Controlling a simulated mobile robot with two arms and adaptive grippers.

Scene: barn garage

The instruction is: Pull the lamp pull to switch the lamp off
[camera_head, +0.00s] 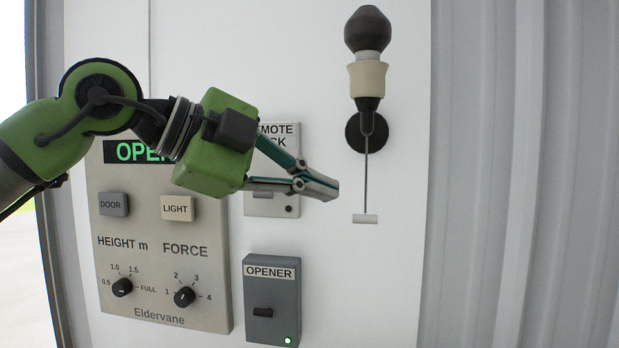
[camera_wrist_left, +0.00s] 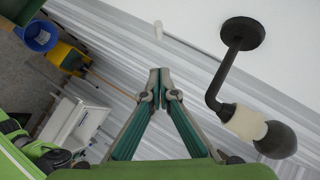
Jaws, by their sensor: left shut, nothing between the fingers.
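The lamp (camera_head: 368,78) is on the white wall panel at upper right of centre in the head view, with a dark bulb, a cream collar and a round black wall mount. Its lamp pull (camera_head: 365,219) is a small pale bar at the end of a thin rod hanging below the lamp. My left gripper (camera_head: 336,190) is shut and empty, its tips left of the rod and a little above the pull. In the left wrist view, the lamp (camera_wrist_left: 245,122) is at the right, and the pale pull (camera_wrist_left: 158,31) is beyond the fingertips (camera_wrist_left: 160,72), apart from them. My right gripper is not in view.
A control panel (camera_head: 208,277) with a lit display, buttons and knobs is on the wall at left, partly behind my arm. A grey opener box (camera_head: 272,326) and a remote lock plate (camera_head: 290,138) are beside it. The wall around the pull is clear.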

